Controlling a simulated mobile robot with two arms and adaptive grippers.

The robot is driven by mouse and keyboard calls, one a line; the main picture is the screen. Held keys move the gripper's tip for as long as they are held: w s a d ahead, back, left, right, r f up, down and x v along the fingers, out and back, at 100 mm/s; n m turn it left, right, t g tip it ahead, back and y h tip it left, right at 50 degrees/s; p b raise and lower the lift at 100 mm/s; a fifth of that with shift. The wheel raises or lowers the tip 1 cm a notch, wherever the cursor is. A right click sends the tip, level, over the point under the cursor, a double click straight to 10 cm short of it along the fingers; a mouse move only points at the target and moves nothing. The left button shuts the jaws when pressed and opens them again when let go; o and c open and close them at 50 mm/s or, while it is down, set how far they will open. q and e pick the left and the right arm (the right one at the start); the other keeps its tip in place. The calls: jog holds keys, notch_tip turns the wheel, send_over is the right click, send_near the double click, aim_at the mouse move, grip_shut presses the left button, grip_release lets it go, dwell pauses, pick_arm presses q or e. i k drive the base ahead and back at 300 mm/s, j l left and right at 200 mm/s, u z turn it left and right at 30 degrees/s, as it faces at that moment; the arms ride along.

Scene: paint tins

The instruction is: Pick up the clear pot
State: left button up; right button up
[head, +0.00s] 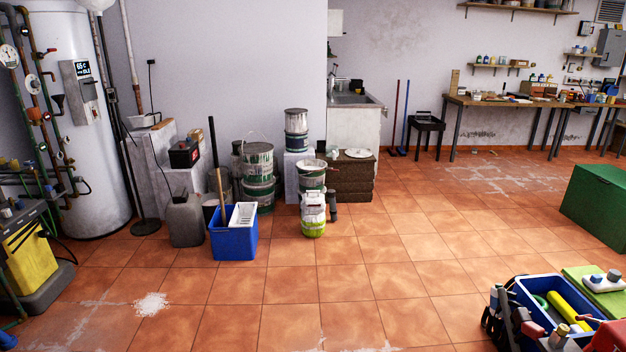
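I cannot make out a clear pot for certain; the vessels in the head view are small. Several paint tins stand together on the tiled floor left of the middle. A large grey tin with a wire handle (258,160) sits on top of other tins. A smaller tin (296,120) is stacked on another on a pale block. A tin with a white lid (311,168) stands at the front of the group, behind a white and green container (313,215). Neither of my grippers is in view.
A blue bucket (233,242) and a grey jerrycan (186,222) stand left of the tins. A brown crate (353,180) stands right of them. A blue tub (547,292) and a green box (597,200) are at the right. The middle floor is open; white spill (151,304) lies front left.

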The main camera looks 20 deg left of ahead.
aim_at(331, 151)
jog(key=i+u, duration=0.2)
jog(key=i, duration=5.35)
jog(key=i+l+u, duration=0.1)
jog(key=i, duration=0.55)
jog(key=i+l+u, duration=0.1)
jog(key=i, duration=0.55)
jog(key=i+u, duration=0.15)
jog(key=i, duration=0.15)
